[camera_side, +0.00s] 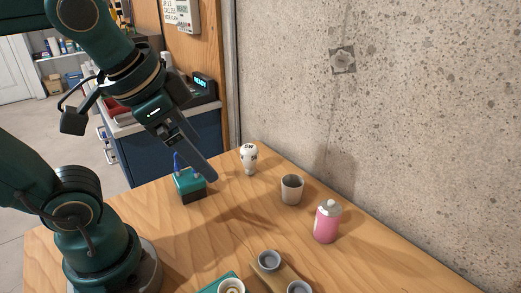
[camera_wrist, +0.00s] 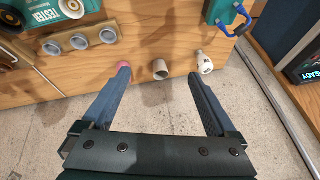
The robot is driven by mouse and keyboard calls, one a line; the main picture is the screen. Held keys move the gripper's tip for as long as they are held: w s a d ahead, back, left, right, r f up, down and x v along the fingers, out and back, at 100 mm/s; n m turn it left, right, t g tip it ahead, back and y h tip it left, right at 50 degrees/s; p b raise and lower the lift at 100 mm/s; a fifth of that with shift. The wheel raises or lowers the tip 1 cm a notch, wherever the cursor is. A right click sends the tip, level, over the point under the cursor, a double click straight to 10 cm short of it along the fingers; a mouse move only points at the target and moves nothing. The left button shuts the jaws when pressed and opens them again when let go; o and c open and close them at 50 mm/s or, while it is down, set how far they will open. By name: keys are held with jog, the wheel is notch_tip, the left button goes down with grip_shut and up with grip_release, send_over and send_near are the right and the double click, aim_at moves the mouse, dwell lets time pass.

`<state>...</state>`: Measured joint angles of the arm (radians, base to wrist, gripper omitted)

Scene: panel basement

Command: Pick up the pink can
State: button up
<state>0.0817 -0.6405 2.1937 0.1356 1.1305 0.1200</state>
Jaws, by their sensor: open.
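The pink can (camera_side: 327,224) stands upright on the wooden table in the side view, with a pale cap and nozzle on top. In the wrist view only a pink bit of the can (camera_wrist: 124,66) shows by the tip of the left finger, which hides most of it. My gripper (camera_side: 210,177) is raised above the table, to the left of the can and well apart from it. In the wrist view my gripper (camera_wrist: 160,78) has its two fingers spread wide with nothing held between them.
A grey cup (camera_side: 291,190) stands just behind the can, and a white bulb (camera_side: 249,158) is further back. A teal box (camera_side: 188,187) with a blue loop is near my gripper. A wooden rack (camera_side: 283,275) with grey cups is in front. A concrete wall (camera_side: 400,130) borders the table.

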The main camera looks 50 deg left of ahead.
jog(key=w+a+m+y, duration=0.25)
jog(key=w+m, duration=0.25)
jog(key=m, duration=0.4)
jog(key=m+t+h, duration=0.1)
jog(key=m+t, duration=0.7)
jog(key=m, duration=1.5)
send_over(324, 216)
jog(key=shift+n, duration=0.4)
notch_tip(324, 216, down, 15)
jog(key=shift+w+f, duration=0.4)
jog(key=shift+f, duration=0.05)
jog(key=shift+x, duration=2.25)
